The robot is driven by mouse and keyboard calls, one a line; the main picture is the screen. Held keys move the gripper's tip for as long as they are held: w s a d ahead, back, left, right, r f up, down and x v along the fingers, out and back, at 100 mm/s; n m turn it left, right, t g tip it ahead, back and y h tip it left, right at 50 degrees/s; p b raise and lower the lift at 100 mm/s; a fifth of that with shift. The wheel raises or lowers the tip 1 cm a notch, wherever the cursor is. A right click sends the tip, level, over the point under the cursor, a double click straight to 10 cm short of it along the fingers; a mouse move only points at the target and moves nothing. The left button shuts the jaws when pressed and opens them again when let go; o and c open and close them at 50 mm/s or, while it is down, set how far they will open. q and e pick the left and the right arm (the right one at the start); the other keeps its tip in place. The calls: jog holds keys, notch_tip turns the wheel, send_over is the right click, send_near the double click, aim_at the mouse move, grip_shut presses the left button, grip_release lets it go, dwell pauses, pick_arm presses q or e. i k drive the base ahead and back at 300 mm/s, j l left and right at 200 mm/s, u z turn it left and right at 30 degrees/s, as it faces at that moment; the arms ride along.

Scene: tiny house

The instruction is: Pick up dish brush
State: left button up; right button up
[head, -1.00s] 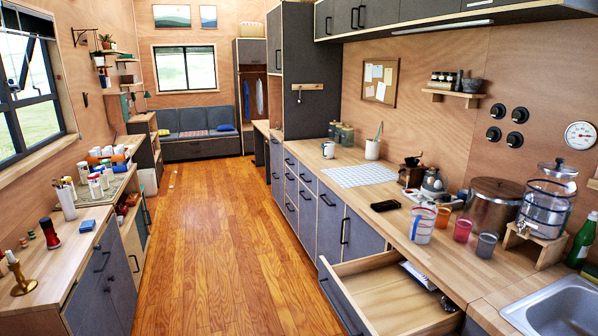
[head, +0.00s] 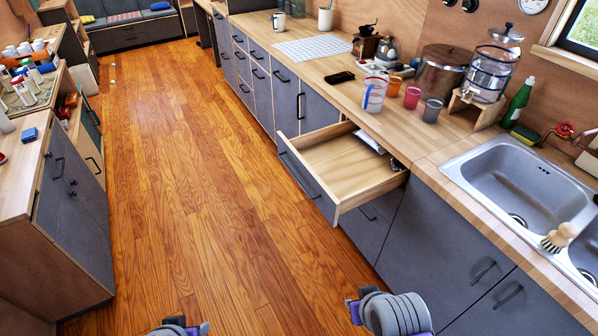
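The dish brush (head: 559,238) has a round head with pale bristles and a light wooden knob handle. It rests at the front rim of the sink, near the divider between the two basins, at the right of the head view. Grey and purple parts of my two arms show at the bottom edge, well away from the brush. No gripper fingers can be made out.
An open drawer (head: 345,165) juts out from the counter left of the sink (head: 520,175). A green bottle (head: 517,102) and a sponge (head: 524,135) stand behind the sink. Cups and a glass dispenser (head: 487,75) line the counter. The wooden floor (head: 200,190) is clear.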

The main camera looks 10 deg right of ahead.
aim_at(556, 240)
jog(key=z, duration=2.3)
jog(key=i+l+u, duration=0.25)
jog(key=i+l, duration=0.2)
jog(key=i+l+u, duration=0.3)
jog(key=i+l, duration=0.15)
jog(key=l, duration=0.15)
